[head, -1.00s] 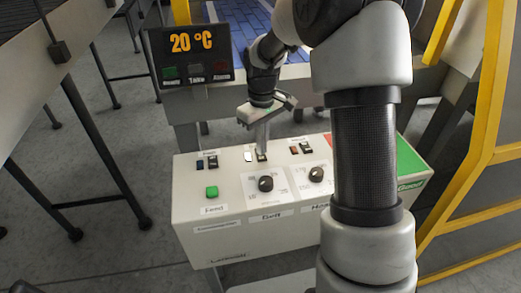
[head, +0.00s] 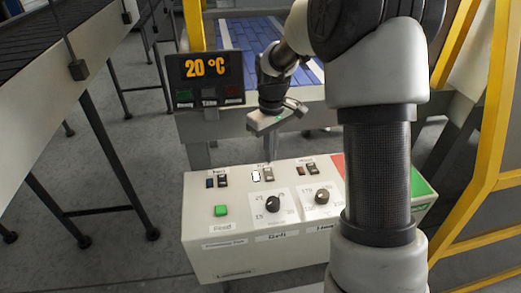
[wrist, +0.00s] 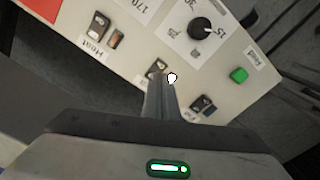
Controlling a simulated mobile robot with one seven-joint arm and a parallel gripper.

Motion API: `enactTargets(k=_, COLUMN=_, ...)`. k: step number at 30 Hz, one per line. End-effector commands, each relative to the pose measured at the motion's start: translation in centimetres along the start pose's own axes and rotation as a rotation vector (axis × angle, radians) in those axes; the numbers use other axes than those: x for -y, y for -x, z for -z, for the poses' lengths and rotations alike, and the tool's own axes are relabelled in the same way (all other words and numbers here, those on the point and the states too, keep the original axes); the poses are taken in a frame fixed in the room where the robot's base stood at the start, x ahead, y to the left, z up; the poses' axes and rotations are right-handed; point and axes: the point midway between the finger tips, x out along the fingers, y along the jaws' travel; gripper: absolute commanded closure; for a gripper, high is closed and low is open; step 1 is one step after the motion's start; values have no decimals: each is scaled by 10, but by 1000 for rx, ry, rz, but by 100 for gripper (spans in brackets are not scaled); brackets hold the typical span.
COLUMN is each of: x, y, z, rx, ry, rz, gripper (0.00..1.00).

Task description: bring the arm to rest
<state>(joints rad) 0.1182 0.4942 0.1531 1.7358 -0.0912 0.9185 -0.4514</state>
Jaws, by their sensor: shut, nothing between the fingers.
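My arm reaches down from the upper right in the head view. My gripper (head: 268,158) points downward above the middle rocker switch of a white control box (head: 230,250). Its fingers are closed together with nothing between them. In the wrist view the shut fingers (wrist: 159,82) hang over the box and partly hide the middle switch. A lit white lamp (wrist: 172,78) shows beside the fingertips. In the head view the tips look close above the panel; the exact gap is hard to tell.
The box carries a green button (head: 221,211), two black knobs (head: 272,204) and other switches (head: 222,181). A display (head: 206,80) reading 20 °C stands behind it at left. A yellow frame (head: 487,150) is close on the right; a conveyor (head: 45,100) is at left.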

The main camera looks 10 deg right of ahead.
Motion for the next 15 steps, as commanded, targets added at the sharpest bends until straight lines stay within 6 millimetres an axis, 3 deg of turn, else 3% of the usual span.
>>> enactTargets(k=4, x=0, y=3, z=-1, rx=-2, ry=-2, rz=-2, gripper=100)
enactTargets(k=7, x=3, y=21, z=-6, rx=-17, ry=-18, rz=-18, gripper=100)
enactTargets(k=11, x=15, y=73, z=-28, rx=-66, ry=-75, rz=-61, gripper=100)
enactTargets(k=15, x=37, y=135, z=-67, rx=-144, ry=-170, rz=-110, gripper=100)
